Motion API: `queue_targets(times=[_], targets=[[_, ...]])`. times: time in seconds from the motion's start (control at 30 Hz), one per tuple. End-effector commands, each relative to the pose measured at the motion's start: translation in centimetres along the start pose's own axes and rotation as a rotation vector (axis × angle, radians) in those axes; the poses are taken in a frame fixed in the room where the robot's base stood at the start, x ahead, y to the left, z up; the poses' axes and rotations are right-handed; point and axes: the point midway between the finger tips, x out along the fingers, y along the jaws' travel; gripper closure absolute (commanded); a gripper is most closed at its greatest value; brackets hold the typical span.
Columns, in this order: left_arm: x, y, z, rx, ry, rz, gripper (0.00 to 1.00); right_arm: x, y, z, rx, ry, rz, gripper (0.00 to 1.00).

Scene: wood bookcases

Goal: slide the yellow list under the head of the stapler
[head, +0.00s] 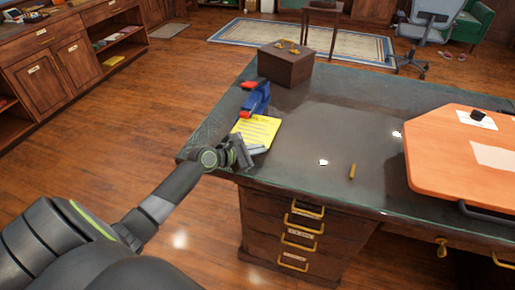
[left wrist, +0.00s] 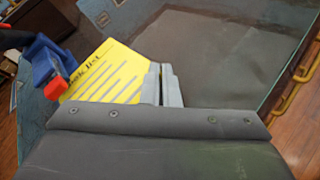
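The yellow list (head: 257,130), a sheet with printed lines, lies on the dark desk near its left corner. In the left wrist view the list (left wrist: 112,72) shows its title and lines. The blue stapler (head: 257,98) with red ends stands just beyond the list's far edge; it also shows in the left wrist view (left wrist: 43,62), its red end close beside the list. I cannot tell whether any paper is under its head. My left gripper (head: 254,149) is at the list's near edge. Its fingers (left wrist: 161,86) are together, covering a corner of the list. My right gripper is out of view.
A brown wooden box (head: 283,69) with small brass items stands behind the stapler. A yellow stick (head: 352,171) and a small white piece (head: 323,162) lie right of the list. An orange board (head: 462,170) covers the desk's right side. The desk's middle is mostly clear.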

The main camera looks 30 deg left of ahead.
Motion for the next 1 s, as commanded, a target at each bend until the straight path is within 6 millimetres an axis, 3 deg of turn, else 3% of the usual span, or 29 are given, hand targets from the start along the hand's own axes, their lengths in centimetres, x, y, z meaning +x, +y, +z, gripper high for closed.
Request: queue_targets(times=[0.17,0.37,0.67,0.83,1.0], targets=[[0.0,0.0,0.0,0.000,0.000,0.000,1.00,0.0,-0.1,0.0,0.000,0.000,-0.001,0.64],[0.0,0.0,0.0,0.000,0.000,0.000,0.74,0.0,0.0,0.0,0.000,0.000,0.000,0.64],[-0.1,0.0,0.0,0.001,0.001,0.000,0.73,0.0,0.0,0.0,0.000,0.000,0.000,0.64],[-1.8,0.1,-0.1,0.004,0.003,0.001,0.73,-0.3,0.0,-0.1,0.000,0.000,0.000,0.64],[-5.5,0.0,-0.1,0.006,0.005,-0.001,0.73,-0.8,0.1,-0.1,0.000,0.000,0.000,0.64]])
